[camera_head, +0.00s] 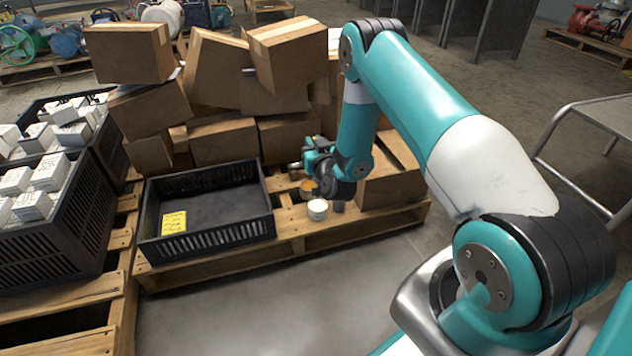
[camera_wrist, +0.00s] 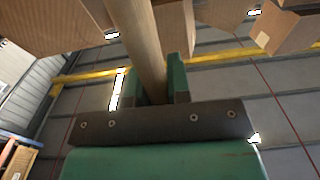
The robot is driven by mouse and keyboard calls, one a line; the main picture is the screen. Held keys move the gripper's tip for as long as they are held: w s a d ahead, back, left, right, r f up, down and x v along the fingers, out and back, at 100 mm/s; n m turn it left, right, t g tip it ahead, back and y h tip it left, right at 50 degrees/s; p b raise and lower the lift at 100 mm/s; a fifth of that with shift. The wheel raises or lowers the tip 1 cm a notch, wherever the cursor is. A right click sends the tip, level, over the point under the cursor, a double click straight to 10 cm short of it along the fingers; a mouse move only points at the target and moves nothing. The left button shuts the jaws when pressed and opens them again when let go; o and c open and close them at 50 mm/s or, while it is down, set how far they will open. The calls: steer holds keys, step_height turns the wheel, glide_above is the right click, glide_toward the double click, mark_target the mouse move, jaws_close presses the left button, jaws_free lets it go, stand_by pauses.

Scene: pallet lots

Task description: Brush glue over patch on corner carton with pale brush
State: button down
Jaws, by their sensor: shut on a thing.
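My gripper (camera_wrist: 158,82) is shut on a pale round wooden handle (camera_wrist: 144,45), which I take for the pale brush. Its bristles are out of the wrist view. In the head view my gripper (camera_head: 312,160) is over the pallet, in front of the carton stack and above some small pots. The carton at the pallet's right corner (camera_head: 395,188) stands partly behind my arm. I cannot make out a patch on it. An amber-topped pot (camera_head: 307,187) and a white pot (camera_head: 317,209) stand below my gripper; which holds glue I cannot tell.
Crates of white boxes (camera_head: 45,240) are at far left. Floor in front is clear.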

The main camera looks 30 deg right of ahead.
step_height(320, 180, down, 12)
steer(key=w+d+b, duration=0.1)
steer(key=b, duration=0.9)
steer(key=shift+d+r+b, duration=0.25)
steer(key=shift+b, duration=0.15)
steer(key=shift+w+f, duration=0.1)
steer(key=shift+f, duration=0.45)
stand_by(1.6)
steer(key=shift+r, duration=0.1)
step_height(320, 180, up, 7)
steer(key=p, duration=0.7)
